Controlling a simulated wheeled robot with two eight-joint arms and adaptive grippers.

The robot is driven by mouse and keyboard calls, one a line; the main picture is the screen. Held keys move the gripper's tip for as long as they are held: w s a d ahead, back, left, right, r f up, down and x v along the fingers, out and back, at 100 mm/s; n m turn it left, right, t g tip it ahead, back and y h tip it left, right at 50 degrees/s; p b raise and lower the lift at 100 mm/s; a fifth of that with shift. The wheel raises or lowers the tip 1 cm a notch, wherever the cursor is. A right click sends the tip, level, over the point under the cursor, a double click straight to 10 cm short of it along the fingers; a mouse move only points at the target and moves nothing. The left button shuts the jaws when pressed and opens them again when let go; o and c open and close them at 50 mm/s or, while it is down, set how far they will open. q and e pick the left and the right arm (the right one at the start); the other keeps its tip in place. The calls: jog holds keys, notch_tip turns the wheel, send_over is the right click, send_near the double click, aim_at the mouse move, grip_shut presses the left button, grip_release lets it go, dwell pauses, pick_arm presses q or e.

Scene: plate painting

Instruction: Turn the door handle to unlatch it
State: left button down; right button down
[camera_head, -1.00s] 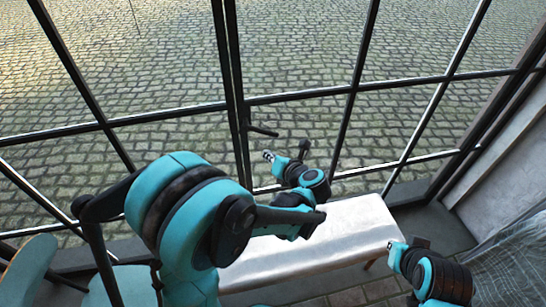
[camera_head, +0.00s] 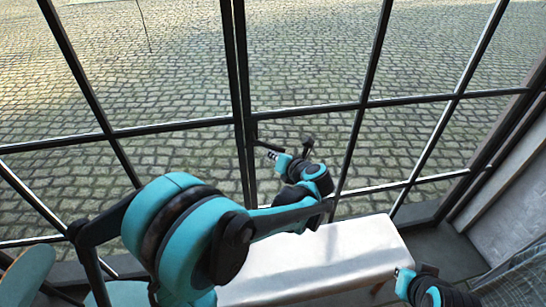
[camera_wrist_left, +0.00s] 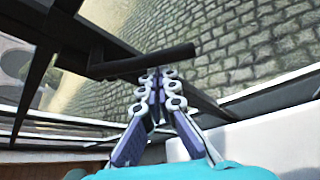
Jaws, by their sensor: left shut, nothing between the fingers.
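The dark door handle (camera_head: 262,146) sticks out to the right from the dark upright door frame (camera_head: 242,110) in the head view. In the left wrist view, the handle (camera_wrist_left: 140,63) is a dark bar, close to level, across the upper middle. My left gripper (camera_head: 271,155) is at the handle, just below it in the head view. Its fingertips (camera_wrist_left: 158,74) are shut with nothing between them and meet the bar's lower edge in the wrist view. I cannot tell whether they touch it. My right gripper (camera_head: 403,273) is low at the right, its jaws unclear.
A white-topped bench (camera_head: 345,250) stands below the left gripper, in front of the glazed wall. Dark window bars (camera_head: 310,108) cross the glass panes around the door. Cobblestones (camera_head: 170,80) lie outside. A grey wall (camera_head: 515,205) is at the right.

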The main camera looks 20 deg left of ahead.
pick_arm(q)
jog(key=shift+r, duration=0.1)
jog(key=shift+d+r+n+h+p, duration=0.1)
jog(key=shift+n+h+p, duration=0.2)
jog(key=shift+p, duration=0.1)
jog(key=shift+w+r, duration=0.1)
jog(key=shift+r, duration=0.05)
jog(key=shift+w+d+r+n+t+h+p, duration=0.15)
jog(key=shift+d+r+n+t+h+p, duration=0.2)
jog(key=shift+r+n+h+p, duration=0.55)
jog(key=shift+w+d+r+n+t+p, duration=0.2)
jog(key=shift+r+n+t+p, duration=0.3)
jog(key=shift+p, duration=0.65)
jog(key=shift+r, duration=0.15)
